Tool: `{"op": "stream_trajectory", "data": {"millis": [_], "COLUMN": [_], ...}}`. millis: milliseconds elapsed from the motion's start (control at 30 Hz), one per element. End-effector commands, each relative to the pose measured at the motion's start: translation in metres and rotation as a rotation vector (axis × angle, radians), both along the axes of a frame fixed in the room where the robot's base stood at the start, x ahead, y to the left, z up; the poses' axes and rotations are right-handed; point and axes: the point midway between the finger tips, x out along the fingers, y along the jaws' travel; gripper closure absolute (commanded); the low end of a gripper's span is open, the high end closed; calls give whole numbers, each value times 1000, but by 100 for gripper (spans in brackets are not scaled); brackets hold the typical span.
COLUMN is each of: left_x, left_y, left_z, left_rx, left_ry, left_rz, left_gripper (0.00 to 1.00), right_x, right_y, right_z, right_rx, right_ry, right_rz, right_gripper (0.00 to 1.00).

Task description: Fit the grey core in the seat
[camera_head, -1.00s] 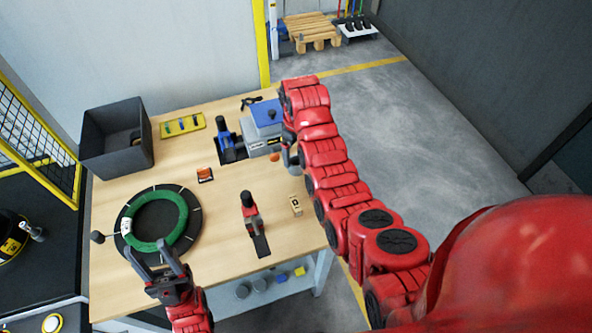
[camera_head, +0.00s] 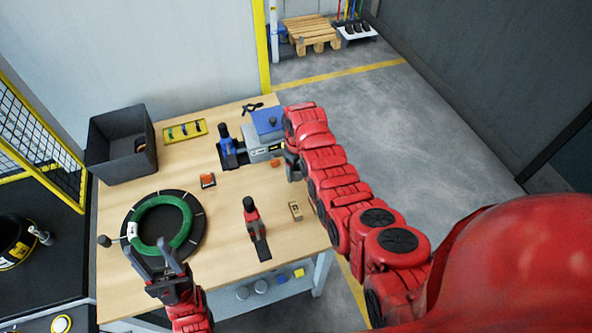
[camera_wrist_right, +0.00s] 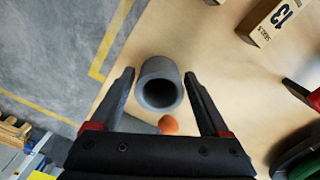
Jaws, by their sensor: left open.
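The grey core (camera_wrist_right: 159,84) is a hollow grey cylinder. In the right wrist view it appears upright on the wooden table, its open end facing the camera. My right gripper (camera_wrist_right: 160,73) is open, with one finger on each side of the core and narrow gaps showing. In the head view the right gripper (camera_head: 293,166) is at the table's right edge and mostly hides the core. My left gripper (camera_head: 168,262) is open and empty near the front of the round black plate (camera_head: 194,198). I cannot tell which fixture is the seat.
A green coil (camera_head: 186,216) lies on the plate. A red-handled clamp (camera_head: 252,225), a wooden block (camera_head: 296,211), an orange ball (camera_head: 276,163) and a blue-topped device (camera_head: 267,122) are on the table (camera_head: 225,205). A dark bin (camera_head: 118,165) stands back left. The table centre is mostly clear.

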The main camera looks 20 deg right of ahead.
Motion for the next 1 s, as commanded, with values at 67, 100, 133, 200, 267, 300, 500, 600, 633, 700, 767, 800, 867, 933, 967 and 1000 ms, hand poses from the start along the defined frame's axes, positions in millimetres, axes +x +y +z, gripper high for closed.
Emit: {"op": "stream_trajectory", "data": {"millis": [67,100,133,200,267,300,500,600,633,700,767,800,867,933,967,1000], "left_x": [0,0,0,0,0,0,0,0,0,0,0,0,0,0,0,0], "left_y": [0,0,0,0,0,0,0,0,0,0,0,0,0,0,0,0], "left_z": [0,0,0,0,0,0,0,0,0,-1,-2,-4,-6,-10,-12,-16], "left_rx": [0,0,0,0,0,0,0,0,0,0,0,0,0,0,0,0], "left_ry": [0,0,0,0,0,0,0,0,0,0,0,0,0,0,0,0], "left_rz": [0,0,0,0,0,0,0,0,0,0,0,0,0,0,0,0], "left_gripper": [50,50,50,50,50,50,50,50,50,50,50,50,50,50,50,50], "right_x": [0,0,0,0,0,0,0,0,0,0,1,1,1,1,1,1], "right_y": [0,0,0,0,0,0,0,0,0,0,0,0,0,0,0,0], "right_z": [0,0,0,0,0,0,0,0,0,1,2,3,5,9,11,14], "right_rx": [0,0,0,0,0,0,0,0,0,1,0,0,0,0,0,0], "right_ry": [0,0,0,0,0,0,0,0,0,-1,-1,-2,-2,-4,-4,-4], "right_rz": [0,0,0,0,0,0,0,0,0,0,0,0,0,0,1,0], "right_gripper": [37,44,50,62,73,80,97,97,97,97,97,97,97,97,97,97]}}
